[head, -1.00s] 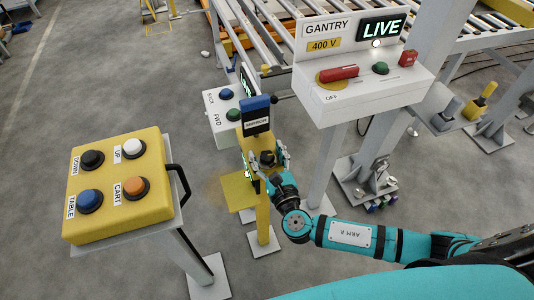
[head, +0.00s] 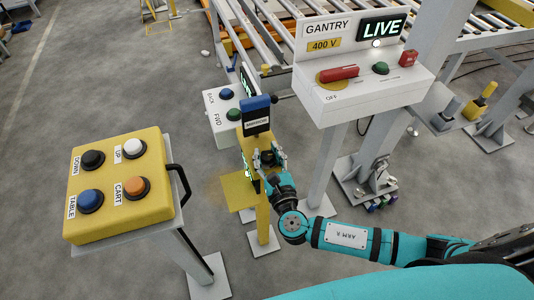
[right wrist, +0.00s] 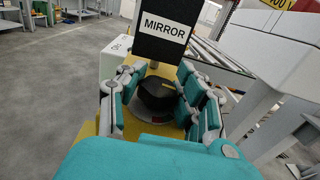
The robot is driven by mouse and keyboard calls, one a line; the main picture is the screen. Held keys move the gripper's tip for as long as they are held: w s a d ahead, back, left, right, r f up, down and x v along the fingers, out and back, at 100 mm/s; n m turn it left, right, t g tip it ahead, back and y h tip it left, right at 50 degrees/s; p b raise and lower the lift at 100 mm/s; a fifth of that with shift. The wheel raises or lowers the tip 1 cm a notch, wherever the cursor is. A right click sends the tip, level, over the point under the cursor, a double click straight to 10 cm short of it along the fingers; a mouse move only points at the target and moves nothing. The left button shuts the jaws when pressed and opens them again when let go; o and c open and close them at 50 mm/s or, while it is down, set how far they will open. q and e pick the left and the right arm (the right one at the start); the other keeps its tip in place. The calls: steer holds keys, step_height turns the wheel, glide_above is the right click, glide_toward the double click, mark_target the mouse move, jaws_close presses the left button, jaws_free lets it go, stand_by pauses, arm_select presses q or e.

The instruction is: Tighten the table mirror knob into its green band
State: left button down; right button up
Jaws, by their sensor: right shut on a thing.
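The table mirror knob (right wrist: 157,97) is black with a yellow pointer mark. It sits on a yellow post (head: 262,222) below a sign (right wrist: 165,28) reading MIRROR. My right gripper (head: 267,160) has its fingers on both sides of the knob and is shut on it; the teal fingers (right wrist: 160,92) also show in the right wrist view. A sliver of red shows at the knob's base. I cannot make out a green band around the knob; the fingers and the knob hide much of the dial. My left gripper is not in view.
A white gantry box (head: 365,90) with a red handle and a LIVE sign stands to the right of the post. A yellow button box (head: 120,185) stands at the left. A white FWD button box (head: 213,125) stands behind the post.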

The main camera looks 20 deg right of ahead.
steer(key=shift+a+m+h, duration=0.1)
steer(key=shift+m+h, duration=0.4)
steer(key=shift+h, duration=0.2)
steer(key=shift+f+m+h+p, duration=0.1)
steer(key=shift+m+h+p, duration=0.35)
steer(key=shift+h, duration=0.35)
steer(key=shift+m+g+h, duration=0.7)
steer(key=shift+m+h, duration=0.45)
steer(key=shift+h, duration=0.55)
steer(key=shift+f+m+g+h, duration=0.1)
steer(key=shift+m+g+h, duration=0.3)
steer(key=shift+m+h, duration=0.45)
steer(key=o, duration=1.2)
steer(key=shift+s, duration=0.1)
steer(key=shift+o, duration=0.2)
steer(key=v, duration=1.2)
